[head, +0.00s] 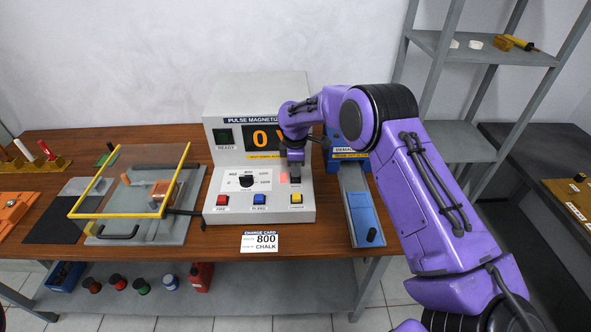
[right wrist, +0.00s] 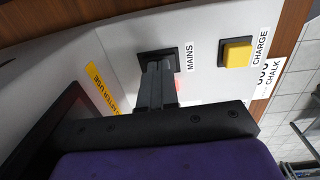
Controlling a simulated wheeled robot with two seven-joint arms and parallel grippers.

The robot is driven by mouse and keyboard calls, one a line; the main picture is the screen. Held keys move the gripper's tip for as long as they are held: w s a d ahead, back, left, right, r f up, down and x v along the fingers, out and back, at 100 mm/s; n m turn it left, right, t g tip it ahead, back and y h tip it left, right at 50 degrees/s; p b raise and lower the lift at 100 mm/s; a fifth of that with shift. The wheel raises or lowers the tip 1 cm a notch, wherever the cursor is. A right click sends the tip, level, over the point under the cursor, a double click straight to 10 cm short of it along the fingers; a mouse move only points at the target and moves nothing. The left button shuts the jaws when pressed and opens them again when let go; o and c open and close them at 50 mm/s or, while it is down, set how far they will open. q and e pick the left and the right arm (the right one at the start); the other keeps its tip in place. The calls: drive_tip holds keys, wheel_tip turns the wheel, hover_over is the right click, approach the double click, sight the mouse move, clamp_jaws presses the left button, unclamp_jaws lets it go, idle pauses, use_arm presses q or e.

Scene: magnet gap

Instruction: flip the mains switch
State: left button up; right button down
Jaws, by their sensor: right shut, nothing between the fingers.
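The mains switch (right wrist: 182,54) shows in the right wrist view as a black plate beside the "MAINS" label on the sloped front of the pulse magnetizer (head: 227,197). My right gripper (head: 295,176) is shut and empty, pointing down at the switch. In the right wrist view its closed fingers (right wrist: 158,68) overlap the plate and hide the switch lever. I cannot tell whether they touch it or which way it is set. A red glow shows beside the fingers. My left gripper is not in view.
The yellow charge button (right wrist: 237,53) sits close to the switch. Blue (head: 259,199) and red (head: 222,200) buttons and a black dial (head: 246,180) share the panel. A yellow-framed clear guard (head: 130,180) stands left; a blue demagnetizer (head: 344,165) stands right.

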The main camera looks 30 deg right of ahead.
drive_tip(key=shift+r, duration=0.1)
wheel_tip(320, 180, up, 5)
drive_tip(key=p, duration=0.5)
drive_tip(key=shift+s+a+f, duration=0.15)
drive_tip(key=shift+f, duration=0.05)
drive_tip(key=shift+s+a+r+b, duration=0.1)
drive_tip(key=shift+s+r+b, duration=0.1)
drive_tip(key=shift+b, duration=0.55)
wheel_tip(320, 180, up, 9)
drive_tip(key=s+b, duration=0.1)
drive_tip(key=b, duration=0.1)
drive_tip(key=shift+s+a+f, duration=0.2)
drive_tip(key=shift+s+a, duration=0.05)
drive_tip(key=shift+a, duration=0.1)
drive_tip(key=shift+w, duration=0.1)
